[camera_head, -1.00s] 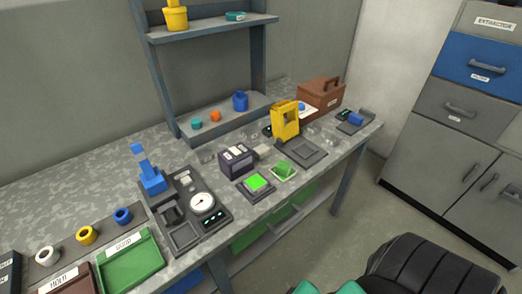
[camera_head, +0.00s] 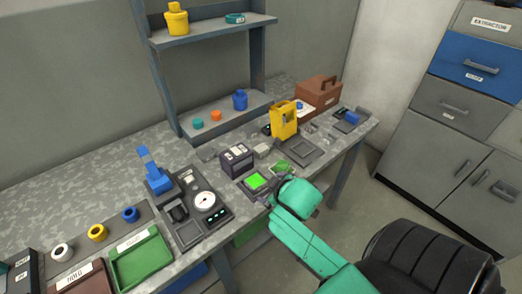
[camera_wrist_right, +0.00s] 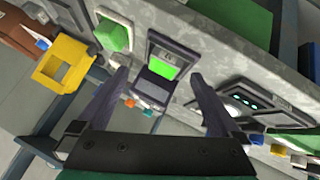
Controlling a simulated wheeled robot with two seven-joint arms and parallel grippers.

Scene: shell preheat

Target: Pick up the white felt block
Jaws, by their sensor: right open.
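A pale, off-white block (camera_head: 262,149) lies on the bench just right of a dark box with white labels (camera_head: 237,160) in the head view. It is small there, and I cannot tell for sure that it is the white felt block. My right gripper (camera_wrist_right: 158,75) is open and empty in the right wrist view. Its two dark fingers are spread on either side of the device with the lit green screen (camera_wrist_right: 158,68). In the head view, my right forearm and wrist reach in over the bench's front edge, near that screen (camera_head: 255,181). My left gripper is not in view.
A yellow holder (camera_head: 284,122) stands behind a grey tray (camera_head: 303,153). A green piece (camera_head: 283,166) lies near my right wrist. A gauge unit (camera_head: 205,200) and a green tray (camera_head: 140,262) are to the left. A shelf (camera_head: 225,117) stands at the back.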

